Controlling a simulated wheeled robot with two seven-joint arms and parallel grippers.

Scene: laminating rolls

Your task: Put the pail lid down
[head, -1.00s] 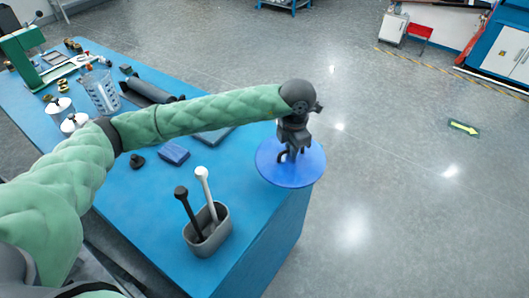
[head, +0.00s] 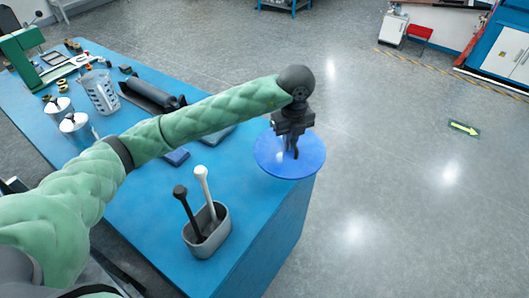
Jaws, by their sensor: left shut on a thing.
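The pail lid is a round blue disc (head: 305,165) in the head view, near the far right corner of the blue table. My left gripper (head: 291,150) points down at the middle of the lid and is shut on it. The lid is roughly level and its right part reaches past the table's edge. I cannot tell whether its underside touches the table top. My right gripper is not in view.
The blue table (head: 150,205) carries a grey holder (head: 209,240) with a black and a white handle. Floor is open to the right.

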